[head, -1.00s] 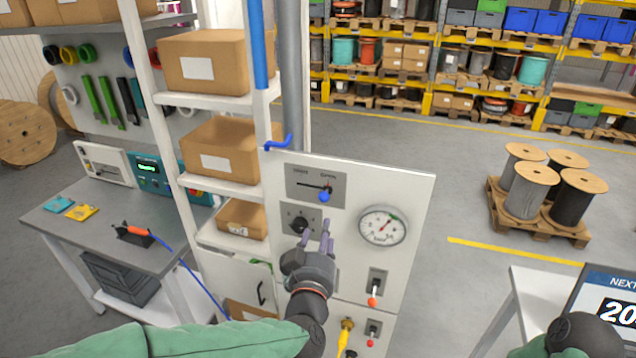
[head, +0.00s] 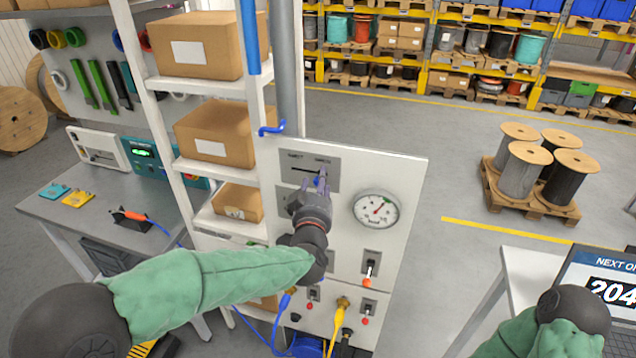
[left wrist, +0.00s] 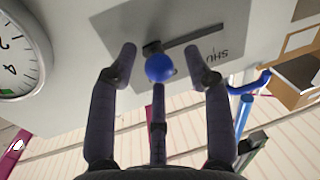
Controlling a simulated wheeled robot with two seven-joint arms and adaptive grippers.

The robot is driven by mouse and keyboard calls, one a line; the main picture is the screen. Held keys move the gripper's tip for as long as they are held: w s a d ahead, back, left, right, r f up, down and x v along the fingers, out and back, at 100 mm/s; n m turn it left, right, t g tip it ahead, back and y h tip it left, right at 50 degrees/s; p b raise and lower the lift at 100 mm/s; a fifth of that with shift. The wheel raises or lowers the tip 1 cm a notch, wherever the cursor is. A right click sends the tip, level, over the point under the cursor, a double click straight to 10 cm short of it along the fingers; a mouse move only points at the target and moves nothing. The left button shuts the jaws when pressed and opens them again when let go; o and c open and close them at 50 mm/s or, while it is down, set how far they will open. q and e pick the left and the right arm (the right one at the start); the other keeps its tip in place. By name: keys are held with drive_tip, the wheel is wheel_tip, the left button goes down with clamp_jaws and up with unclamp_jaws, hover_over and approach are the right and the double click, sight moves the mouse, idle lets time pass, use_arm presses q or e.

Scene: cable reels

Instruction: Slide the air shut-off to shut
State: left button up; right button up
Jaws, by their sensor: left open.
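The air shut-off is a slider with a round blue knob (left wrist: 159,68) on a grey plate (head: 296,170) at the top of the white panel. The knob is at the OPEN end of its slot. In the left wrist view the bare slot (left wrist: 195,35) runs right from it, towards the SHUT lettering. My left gripper (head: 316,186) is in front of the plate and mostly hides the knob in the head view. In the left wrist view my left gripper (left wrist: 168,62) is open, with fingers on both sides of the knob and gaps visible. My right gripper is out of view.
A pressure gauge (head: 376,209) sits right of the plate, with a red-tipped switch (head: 369,268) below it. A blue pipe valve handle (head: 271,129) and shelves with boxes (head: 214,132) stand close on the left. The floor right of the panel is clear up to the pallet of reels (head: 530,205).

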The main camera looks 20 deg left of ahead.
use_arm(q)
drive_tip(key=shift+w, duration=0.15)
clamp_jaws()
